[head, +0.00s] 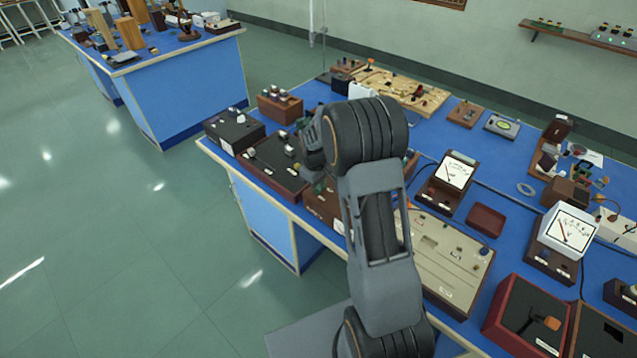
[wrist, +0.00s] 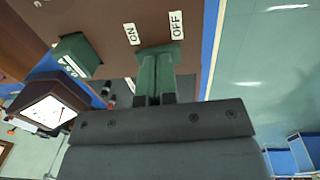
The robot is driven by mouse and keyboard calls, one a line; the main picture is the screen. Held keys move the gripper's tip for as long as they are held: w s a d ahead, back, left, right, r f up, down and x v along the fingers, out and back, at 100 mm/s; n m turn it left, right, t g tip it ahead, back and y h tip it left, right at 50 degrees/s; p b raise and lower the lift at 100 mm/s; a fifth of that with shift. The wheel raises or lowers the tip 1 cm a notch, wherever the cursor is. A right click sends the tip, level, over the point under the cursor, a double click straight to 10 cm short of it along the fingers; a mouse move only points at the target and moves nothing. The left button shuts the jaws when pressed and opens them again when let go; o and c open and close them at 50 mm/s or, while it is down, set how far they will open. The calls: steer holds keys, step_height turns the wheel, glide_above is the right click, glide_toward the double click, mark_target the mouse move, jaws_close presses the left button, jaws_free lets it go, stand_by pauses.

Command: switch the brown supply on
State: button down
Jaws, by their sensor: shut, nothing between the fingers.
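The brown supply (head: 322,207) stands near the front edge of the blue bench, partly hidden behind my arm in the head view. In the wrist view its brown face (wrist: 225,12) fills the top, with a white ON label (wrist: 131,34) and an OFF label (wrist: 177,25) side by side. My gripper (wrist: 160,56) is shut and empty, its green fingertips at the face just below the two labels, nearer OFF. Whether they touch it I cannot tell. The switch is hidden by the fingertips, so its position does not show. In the head view the fingers are mostly hidden by the wrist.
A dark box with knobs (head: 262,165) stands left of the supply; a beige panel (head: 445,262) lies to the right. White-faced meters (head: 455,172) stand behind. A green block (wrist: 76,56) with white marks sits left of the fingers in the wrist view. The floor in front is clear.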

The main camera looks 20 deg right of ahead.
mark_target(315, 193)
step_height(315, 193, up, 14)
steer(key=a, duration=0.1)
steer(key=shift+s+a+f+p, duration=0.15)
steer(key=shift+s+a+p, duration=0.2)
steer(key=shift+s, duration=0.05)
stand_by(0.3)
